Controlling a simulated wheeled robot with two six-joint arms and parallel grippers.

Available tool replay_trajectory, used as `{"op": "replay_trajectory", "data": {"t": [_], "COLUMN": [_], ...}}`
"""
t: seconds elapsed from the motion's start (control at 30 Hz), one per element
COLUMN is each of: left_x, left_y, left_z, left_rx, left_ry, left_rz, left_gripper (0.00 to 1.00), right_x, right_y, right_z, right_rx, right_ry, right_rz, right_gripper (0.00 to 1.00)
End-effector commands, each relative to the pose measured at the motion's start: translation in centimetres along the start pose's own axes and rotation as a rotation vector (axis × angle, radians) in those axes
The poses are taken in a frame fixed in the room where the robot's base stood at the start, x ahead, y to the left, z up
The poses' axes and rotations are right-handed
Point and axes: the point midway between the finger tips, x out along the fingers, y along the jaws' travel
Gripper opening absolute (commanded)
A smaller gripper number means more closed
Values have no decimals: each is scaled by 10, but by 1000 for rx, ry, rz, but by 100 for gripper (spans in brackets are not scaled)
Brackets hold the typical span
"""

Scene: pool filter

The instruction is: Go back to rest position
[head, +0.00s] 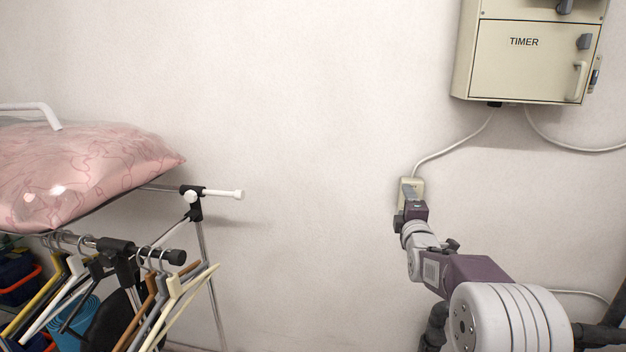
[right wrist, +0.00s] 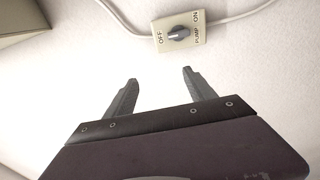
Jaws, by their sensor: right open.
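My right gripper (right wrist: 160,90) is open and empty in the right wrist view, its two fingers spread apart and pointing toward the wall. In the head view my right arm reaches forward, and the right gripper (head: 401,222) is in front of the wall just below the pump switch (head: 410,186). The fingers are small and partly hidden there. In the right wrist view the pump switch (right wrist: 179,33) is a cream box with a grey knob and the words OFF, ON and PUMP. It lies beyond the fingertips, with a visible gap. My left gripper is not in view.
A cream TIMER box (head: 528,55) hangs on the wall at upper right, with a cable (head: 455,148) running to the pump switch. At left stands a clothes rack (head: 206,255) with several hangers and a pink bag (head: 85,170) on top. The wall between is bare.

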Motion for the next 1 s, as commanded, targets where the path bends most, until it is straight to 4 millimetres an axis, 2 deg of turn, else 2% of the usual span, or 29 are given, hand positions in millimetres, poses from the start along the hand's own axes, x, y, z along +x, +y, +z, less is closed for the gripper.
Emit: {"op": "replay_trajectory", "data": {"t": [0.03,0.07,0.13,0.27,0.37,0.4,0.5,0.6,0.67,0.73,1.0], "left_x": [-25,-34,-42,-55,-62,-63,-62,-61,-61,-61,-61], "left_y": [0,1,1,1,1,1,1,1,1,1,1], "left_z": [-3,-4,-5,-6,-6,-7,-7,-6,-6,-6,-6], "left_rx": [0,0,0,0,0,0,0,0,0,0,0], "left_ry": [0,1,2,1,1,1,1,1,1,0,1], "left_rz": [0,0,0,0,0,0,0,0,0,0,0], "left_gripper": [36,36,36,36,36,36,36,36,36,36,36], "right_x": [-16,-30,-64,-138,-210,-241,-317,-378,-401,-410,-411], "right_y": [30,28,-4,-70,-125,-146,-190,-218,-223,-224,-224], "right_z": [-24,-38,-60,-81,-83,-81,-69,-57,-53,-51,-50], "right_rx": [1,13,112,358,565,646,825,961,1032,1093,1146], "right_ry": [41,68,100,63,-70,-153,-413,-703,-854,-961,-1022], "right_rz": [-15,-68,-233,-564,-834,-938,-1148,-1276,-1302,-1297,-1275], "right_gripper": [64,64,64,64,64,64,64,64,64,64,64]}}
